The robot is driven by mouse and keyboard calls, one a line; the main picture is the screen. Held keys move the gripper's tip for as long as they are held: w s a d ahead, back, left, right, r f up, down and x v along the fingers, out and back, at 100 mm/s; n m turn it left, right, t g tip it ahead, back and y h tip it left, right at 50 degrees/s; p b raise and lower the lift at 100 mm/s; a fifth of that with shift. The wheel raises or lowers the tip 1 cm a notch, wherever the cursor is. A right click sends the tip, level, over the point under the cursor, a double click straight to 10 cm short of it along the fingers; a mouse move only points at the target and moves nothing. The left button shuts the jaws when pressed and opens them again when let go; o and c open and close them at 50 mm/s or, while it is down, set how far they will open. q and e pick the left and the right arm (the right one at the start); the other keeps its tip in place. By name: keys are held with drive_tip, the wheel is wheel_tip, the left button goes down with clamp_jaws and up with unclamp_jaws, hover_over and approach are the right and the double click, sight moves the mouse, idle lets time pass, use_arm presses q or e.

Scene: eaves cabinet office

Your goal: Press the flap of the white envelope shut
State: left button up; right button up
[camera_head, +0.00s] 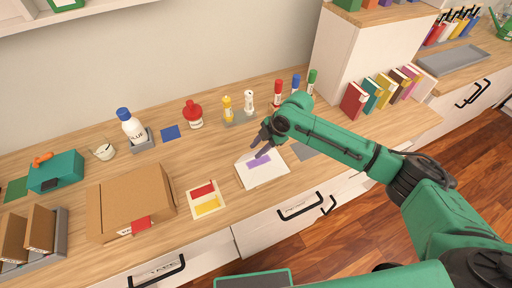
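The white envelope (268,177) lies on the wooden desk near its front edge, with a purple patch (259,161) on its upper face. My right gripper (262,149) reaches in from the right, fingers pointing down over the back part of the envelope. It covers part of the envelope's back edge, so I cannot tell how the flap lies or whether the fingertips touch it. The dark fingers are small here, and I cannot tell whether they are open or shut. My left gripper is not in view.
A grey mat (304,149) lies right of the envelope, and a card with red and yellow strips (206,204) lies left. A cardboard box (131,200) is farther left. Behind stand a yellow bottle (227,109), a white figure-like item (249,100) and a red marker (277,93). Books (354,101) stand right.

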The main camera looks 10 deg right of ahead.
drive_tip(key=shift+w+a+f, duration=0.1)
drive_tip(key=shift+a+f, duration=0.1)
drive_tip(key=shift+f, duration=0.35)
drive_tip(key=shift+w+d+f, duration=0.1)
drive_tip(key=shift+f, duration=0.2)
drive_tip(key=shift+r, duration=0.1)
clamp_jaws()
idle(0.6)
